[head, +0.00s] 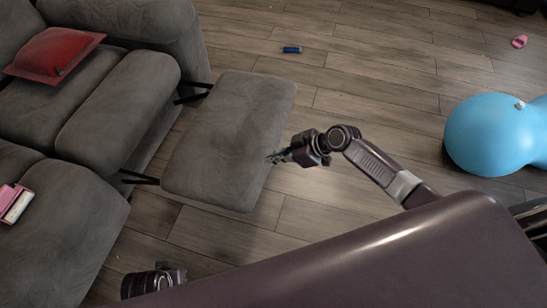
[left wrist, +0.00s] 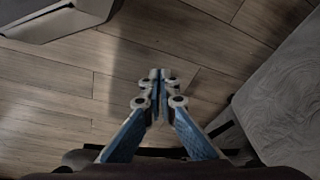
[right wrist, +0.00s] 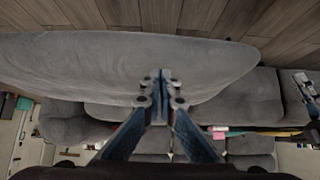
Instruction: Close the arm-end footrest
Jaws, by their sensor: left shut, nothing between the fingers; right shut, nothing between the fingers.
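The footrest (head: 228,135) is a grey padded panel, swung out from the grey sofa on dark metal struts (head: 192,93). It stands out over the wooden floor with a gap to the seat. My right gripper (head: 272,158) is shut and empty at the footrest's outer edge; I cannot tell whether it touches. In the right wrist view the footrest (right wrist: 100,65) spreads wide ahead of the shut fingers (right wrist: 160,78), with the sofa behind it. My left gripper (left wrist: 157,75) is shut and empty over the floor; a grey padded surface (left wrist: 285,110) lies to its right.
The grey sofa (head: 90,120) fills the left, with a red cushion (head: 54,55) and a pink item (head: 14,203) on it. A blue ball-like object (head: 490,135) stands at right. A small blue item (head: 291,50) and a pink one (head: 519,42) lie on otherwise clear floor.

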